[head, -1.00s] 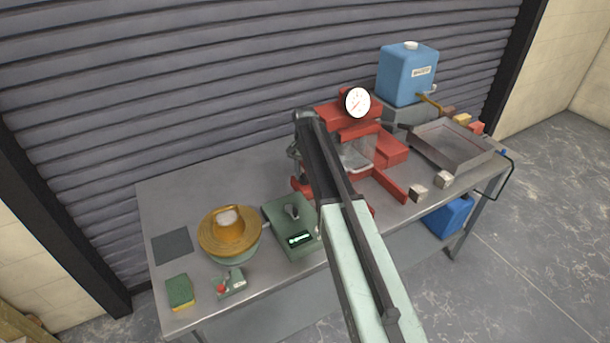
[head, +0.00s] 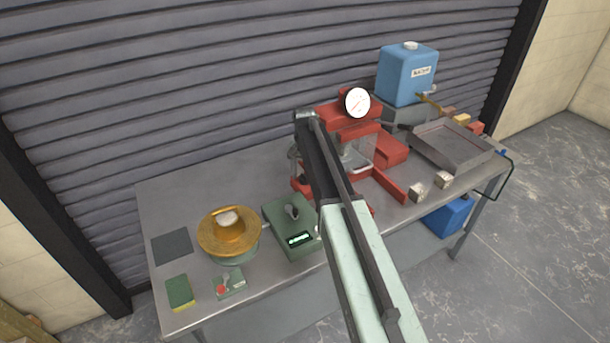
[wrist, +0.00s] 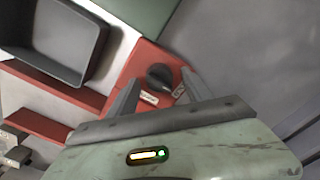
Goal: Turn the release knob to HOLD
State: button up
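The release knob (wrist: 160,76) is a dark round knob on the red base (wrist: 140,60) of the press, seen in the wrist view. Two small pale labels sit by it, one below left (wrist: 149,98) and one to the right (wrist: 178,90); I cannot read them surely. My gripper (wrist: 160,77) is open, with one finger on either side of the knob and visible gaps to it. In the head view the red press (head: 362,130) with its white dial stands mid-table; my arm hides the knob and gripper there.
A grey tray (head: 450,145) and a blue tank (head: 408,75) are to the right of the press. A green scale box (head: 285,215), a yellow-brown dish (head: 228,235) and a sponge (head: 180,292) are to the left.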

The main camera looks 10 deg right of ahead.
aim_at(305, 175)
notch_tip(305, 175, up, 8)
jog(key=p, duration=0.8)
jog(key=shift+f, duration=0.1)
jog(key=shift+f+b, duration=0.2)
jog(key=shift+b, duration=0.15)
jog(key=shift+n, duration=0.4)
jog(key=s, duration=0.4)
jog(key=s+f+b, duration=0.1)
jog(key=s, duration=0.4)
jog(key=s+f+b, duration=0.1)
jog(key=s, duration=0.3)
jog(key=shift+s+a+f, duration=0.1)
jog(key=shift+s+a, duration=0.1)
jog(key=shift+s, duration=0.1)
jog(key=s+n, duration=0.4)
jog(key=s, duration=1)
jog(key=shift+s+f+b, duration=0.2)
jog(key=shift+f+b, duration=0.05)
jog(key=shift+b, duration=0.1)
